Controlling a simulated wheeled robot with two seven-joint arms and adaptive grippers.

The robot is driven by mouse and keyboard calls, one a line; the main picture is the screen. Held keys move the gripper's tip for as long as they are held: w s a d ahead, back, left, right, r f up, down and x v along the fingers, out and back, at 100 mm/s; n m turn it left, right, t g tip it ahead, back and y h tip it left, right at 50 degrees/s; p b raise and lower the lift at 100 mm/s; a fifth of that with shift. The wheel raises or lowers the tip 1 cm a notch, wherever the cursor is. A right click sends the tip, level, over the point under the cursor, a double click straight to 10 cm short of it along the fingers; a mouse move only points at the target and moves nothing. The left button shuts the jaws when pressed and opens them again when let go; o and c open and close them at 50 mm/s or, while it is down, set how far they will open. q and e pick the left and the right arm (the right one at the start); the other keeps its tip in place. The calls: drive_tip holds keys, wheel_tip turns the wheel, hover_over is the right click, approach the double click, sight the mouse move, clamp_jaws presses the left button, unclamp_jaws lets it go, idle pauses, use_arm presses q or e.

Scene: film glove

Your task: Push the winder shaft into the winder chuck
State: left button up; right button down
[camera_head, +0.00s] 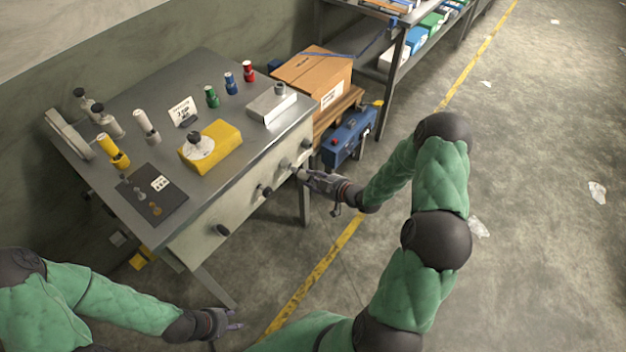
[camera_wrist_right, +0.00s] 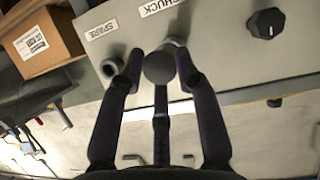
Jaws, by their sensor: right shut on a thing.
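My right gripper (camera_head: 303,175) is shut on the winder shaft, just in front of the bench's grey front panel. In the right wrist view the shaft's dark round end (camera_wrist_right: 159,68) sits between the fingers (camera_wrist_right: 160,75). The winder chuck (camera_wrist_right: 174,42), a grey ring below the "CHUCK" label, shows just behind and above that end, partly hidden. I cannot tell whether the shaft's far end is inside it. A second ring (camera_wrist_right: 111,67) sits under the "SPARE" label, left of the gripper. My left gripper (camera_head: 234,320) is open and empty, low in front of the bench.
Black knobs (camera_head: 265,191) stick out of the panel (camera_head: 215,205) to the left of the chuck. The bench top (camera_head: 215,80) carries a yellow box (camera_head: 222,139), spools and a dark mat. A cardboard box (camera_head: 312,75) and a blue machine (camera_head: 347,138) stand behind. The floor at right is mostly clear.

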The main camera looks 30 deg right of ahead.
sight(309, 176)
drive_tip(key=shift+w+a+b, duration=0.3)
drive_tip(key=shift+w+a, duration=0.05)
drive_tip(key=shift+w, duration=0.5)
drive_tip(key=shift+w+a+b, duration=0.25)
drive_tip(key=shift+w+a, duration=0.05)
drive_tip(key=shift+w, duration=0.5)
drive_tip(key=c, duration=0.8)
unclamp_jaws()
drive_tip(key=shift+s, duration=0.1)
drive_tip(key=v, duration=1.2)
